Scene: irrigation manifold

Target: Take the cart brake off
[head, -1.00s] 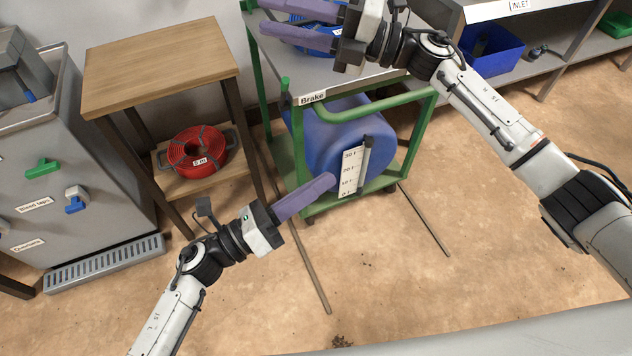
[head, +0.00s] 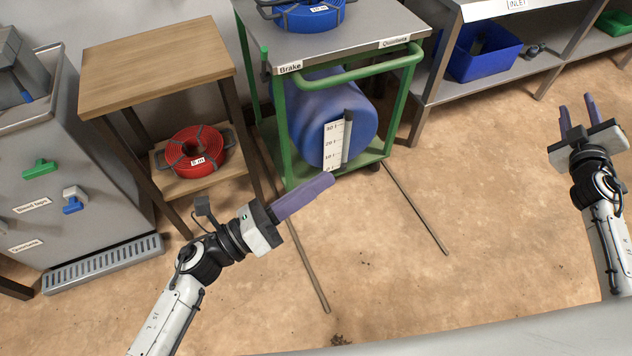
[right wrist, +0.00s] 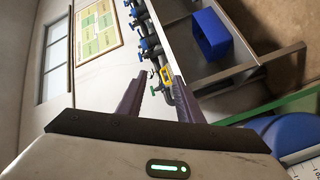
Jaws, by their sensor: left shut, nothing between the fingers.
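The green-framed cart (head: 335,42) stands at the back centre of the head view, its grey top facing me. A "Brake" label (head: 290,67) is on its front left corner. Just left of it a small lever with a green tip (head: 264,49) stands roughly upright. My left gripper (head: 330,180) is shut and empty, in front of and below the cart's blue tank. My right gripper (head: 577,104) is open and empty, well to the right of the cart. Its parted fingers also show in the right wrist view (right wrist: 155,88).
Two thin rails (head: 415,205) lie on the floor by the cart. A wooden stand (head: 157,62) with a red hose coil (head: 193,153) is left of it. A shelf with a blue bin (head: 484,52) is at the back right.

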